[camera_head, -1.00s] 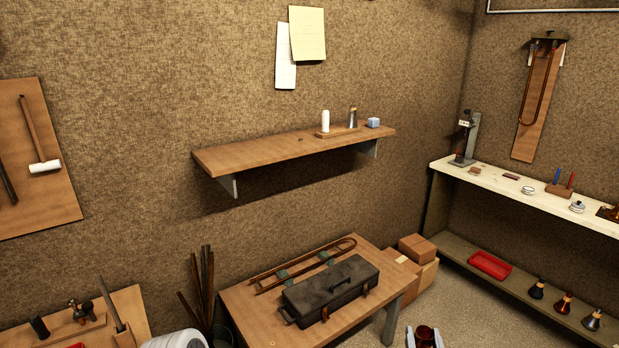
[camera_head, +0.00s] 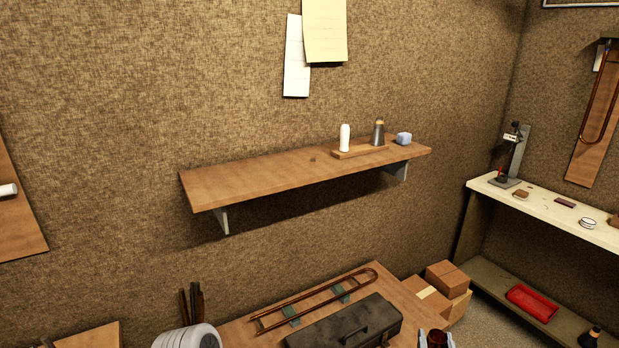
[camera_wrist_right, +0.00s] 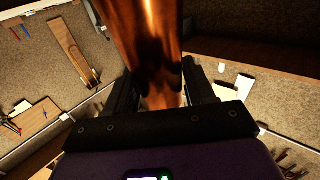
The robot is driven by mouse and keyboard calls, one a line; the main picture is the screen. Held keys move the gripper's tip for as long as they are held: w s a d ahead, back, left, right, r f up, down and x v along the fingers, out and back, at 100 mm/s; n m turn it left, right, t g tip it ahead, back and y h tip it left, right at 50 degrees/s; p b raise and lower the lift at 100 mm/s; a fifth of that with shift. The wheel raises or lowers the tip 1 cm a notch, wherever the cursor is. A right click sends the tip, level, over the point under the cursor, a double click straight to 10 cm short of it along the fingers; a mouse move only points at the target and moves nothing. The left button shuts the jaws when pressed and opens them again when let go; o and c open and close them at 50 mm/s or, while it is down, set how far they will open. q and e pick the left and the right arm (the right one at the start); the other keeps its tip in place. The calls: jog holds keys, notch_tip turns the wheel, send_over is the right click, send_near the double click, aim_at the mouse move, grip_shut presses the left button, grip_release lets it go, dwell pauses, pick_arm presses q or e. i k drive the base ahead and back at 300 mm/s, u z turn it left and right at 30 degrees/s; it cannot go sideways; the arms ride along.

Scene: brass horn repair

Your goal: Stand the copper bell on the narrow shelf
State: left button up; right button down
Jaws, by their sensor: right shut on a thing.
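The narrow shelf (camera_head: 250,182) is a brown wooden board on grey brackets, fixed to the wall in the middle of the head view. Its left part is bare. My right gripper (camera_head: 436,339) shows at the bottom edge of the head view, below and in front of the shelf. In the right wrist view its dark jaws (camera_wrist_right: 160,95) are shut on the shiny copper bell (camera_wrist_right: 150,35), which runs past the top edge. Only a small dark reddish top of the bell (camera_head: 438,335) shows in the head view. My left gripper is not in view.
Below are a bench (camera_head: 250,335) with a black toolbox (camera_head: 345,330), and cardboard boxes (camera_head: 447,277).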

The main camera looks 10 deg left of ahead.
aim_at(250, 173)
jog(key=u, duration=1)
